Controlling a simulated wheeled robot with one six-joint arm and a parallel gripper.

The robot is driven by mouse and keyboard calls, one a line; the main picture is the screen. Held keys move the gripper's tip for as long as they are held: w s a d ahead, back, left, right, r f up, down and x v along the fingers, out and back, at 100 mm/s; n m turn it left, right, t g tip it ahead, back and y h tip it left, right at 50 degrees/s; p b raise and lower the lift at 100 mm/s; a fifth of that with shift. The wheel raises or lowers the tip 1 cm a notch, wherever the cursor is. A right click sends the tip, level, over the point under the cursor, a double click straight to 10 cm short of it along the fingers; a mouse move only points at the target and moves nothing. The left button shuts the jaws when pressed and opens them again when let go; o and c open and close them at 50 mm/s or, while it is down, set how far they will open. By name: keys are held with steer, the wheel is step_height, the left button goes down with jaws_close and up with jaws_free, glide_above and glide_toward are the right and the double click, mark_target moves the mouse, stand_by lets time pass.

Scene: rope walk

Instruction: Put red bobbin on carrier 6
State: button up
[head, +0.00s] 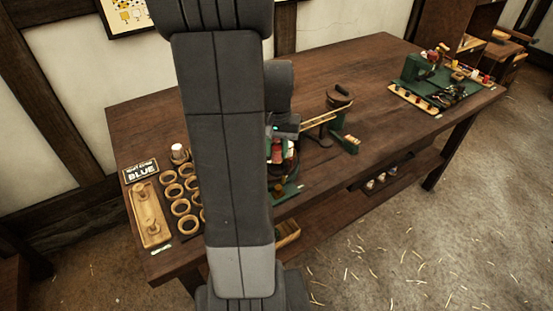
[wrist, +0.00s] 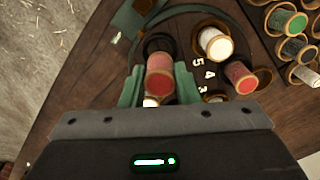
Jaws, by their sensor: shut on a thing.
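In the wrist view my gripper (wrist: 160,82) has its green fingers on both sides of a red bobbin (wrist: 160,84) and is shut on it. The bobbin is seen from its end, over or beside a dark round carrier (wrist: 157,42); I cannot tell whether it touches it. The carrier's number is not visible; the numbers 5, 4 and 3 show to its right. A white bobbin (wrist: 215,43) and another red bobbin (wrist: 240,76) stand by these numbers. In the head view my arm hides most of the braiding machine (head: 288,188) and the gripper.
A white-topped bobbin (wrist: 151,101) is partly hidden below my gripper. Green, black and white bobbins (wrist: 288,22) stand at the upper right.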

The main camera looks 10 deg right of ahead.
mark_target(277, 159)
steer(key=shift+f, duration=1.9)
steer(key=shift+f, duration=0.2)
steer(key=o, duration=1)
steer(key=shift+c, duration=0.2)
step_height(277, 159, up, 12)
steer(key=shift+r+p, duration=0.2)
steer(key=shift+p, duration=0.15)
steer(key=shift+r, duration=0.1)
